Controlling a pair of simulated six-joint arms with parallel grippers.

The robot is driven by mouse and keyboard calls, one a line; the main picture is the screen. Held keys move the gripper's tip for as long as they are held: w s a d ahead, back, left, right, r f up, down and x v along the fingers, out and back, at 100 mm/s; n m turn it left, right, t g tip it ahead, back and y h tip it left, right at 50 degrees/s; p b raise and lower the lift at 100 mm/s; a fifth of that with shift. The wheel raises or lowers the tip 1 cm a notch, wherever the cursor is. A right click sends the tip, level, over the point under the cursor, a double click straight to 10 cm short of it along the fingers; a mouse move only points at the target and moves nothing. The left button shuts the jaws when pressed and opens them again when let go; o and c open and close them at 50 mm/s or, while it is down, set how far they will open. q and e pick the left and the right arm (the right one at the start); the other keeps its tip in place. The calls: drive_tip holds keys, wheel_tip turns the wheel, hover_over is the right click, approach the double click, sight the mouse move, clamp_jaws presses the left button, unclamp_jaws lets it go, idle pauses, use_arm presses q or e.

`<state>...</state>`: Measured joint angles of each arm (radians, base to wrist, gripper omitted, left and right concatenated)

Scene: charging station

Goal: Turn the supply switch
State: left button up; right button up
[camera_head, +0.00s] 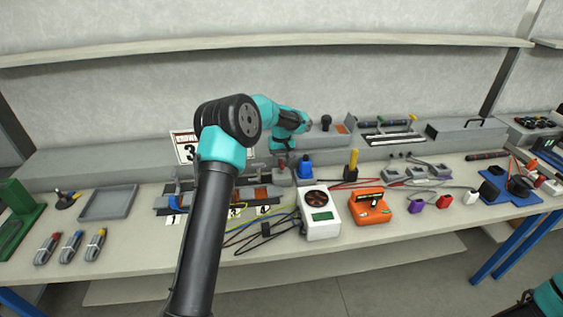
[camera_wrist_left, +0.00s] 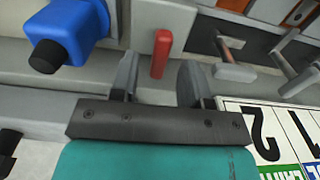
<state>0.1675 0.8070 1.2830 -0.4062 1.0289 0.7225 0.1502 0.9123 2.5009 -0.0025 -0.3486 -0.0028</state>
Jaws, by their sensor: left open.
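A red lever (camera_wrist_left: 162,52), which looks like the switch handle, stands out from a grey panel in the left wrist view. My left gripper (camera_wrist_left: 157,80) is open, with its two grey fingers on either side of the lever. I see gaps between the lever and both fingers; whether the lever is fully within their depth, I cannot tell. In the head view my left gripper (camera_head: 283,152) points down over the back of the bench, and the lever is not clear there. My right gripper is not in view; only part of my right arm shows at the bottom right corner.
A blue block with a black knob (camera_wrist_left: 72,30) stands close beside the gripper; it also shows in the head view (camera_head: 305,170). A numbered card (camera_wrist_left: 262,125) is near the right finger. A white meter (camera_head: 319,222) and an orange device (camera_head: 369,206) stand in front.

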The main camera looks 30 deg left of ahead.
use_arm(q)
drive_tip(key=shift+f, duration=0.75)
drive_tip(key=shift+c, duration=0.3)
clamp_jaws()
